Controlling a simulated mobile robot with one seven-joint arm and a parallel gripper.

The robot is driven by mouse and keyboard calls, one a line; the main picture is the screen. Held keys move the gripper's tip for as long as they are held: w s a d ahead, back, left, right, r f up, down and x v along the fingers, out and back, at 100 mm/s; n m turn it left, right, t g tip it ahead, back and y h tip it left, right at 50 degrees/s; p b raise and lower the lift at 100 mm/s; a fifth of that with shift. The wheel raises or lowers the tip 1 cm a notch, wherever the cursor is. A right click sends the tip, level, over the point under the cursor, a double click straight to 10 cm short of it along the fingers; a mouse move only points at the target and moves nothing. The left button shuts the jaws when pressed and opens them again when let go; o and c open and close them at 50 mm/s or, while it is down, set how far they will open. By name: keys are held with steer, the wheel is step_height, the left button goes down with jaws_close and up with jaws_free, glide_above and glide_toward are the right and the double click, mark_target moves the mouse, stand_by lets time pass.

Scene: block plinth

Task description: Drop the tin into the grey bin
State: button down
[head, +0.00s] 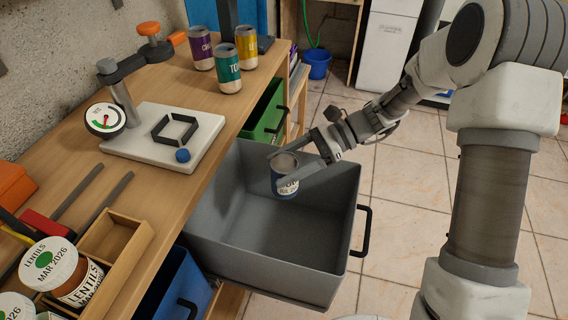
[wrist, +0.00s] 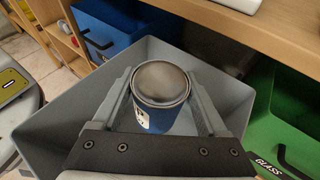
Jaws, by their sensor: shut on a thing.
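A tin (head: 285,176) with a dark blue label and a white band is held upright between the fingers of my gripper (head: 297,166). In the wrist view the tin (wrist: 160,88) shows its grey metal lid, with a finger of my gripper (wrist: 163,100) on each side. The grey bin (head: 312,262) is pulled out from under the workbench, open at the top. The tin is over the bin's opening, near its back part in the head view. In the wrist view the grey bin (wrist: 62,122) lies beneath the tin. I cannot tell how far the tin is above the floor of the bin.
Three tins, including a teal one (head: 227,68), stand on the workbench (head: 160,88). A gauge stand (head: 165,138) is near its edge. A green bin (head: 266,112) and a blue bin (head: 172,288) flank the grey bin. Lentil jars (head: 60,270) are at lower left. Tiled floor is clear at right.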

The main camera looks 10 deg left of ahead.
jaws_free()
steer(key=p+v, duration=0.4)
steer(key=v, duration=1.3)
steer(key=shift+d, duration=0.2)
steer(key=shift+r, duration=0.2)
steer(key=s+d+r+n+t+h, duration=0.5)
steer(key=s+r+n+t+h, duration=0.1)
steer(key=s, duration=0.5)
steer(key=s+d+r+n+t+h, duration=0.5)
steer(key=s+r+n+t+h, duration=0.1)
steer(key=s, duration=0.4)
step_height(320, 180, up, 16)
steer(key=p, duration=1.6)
steer(key=shift+r, duration=0.15)
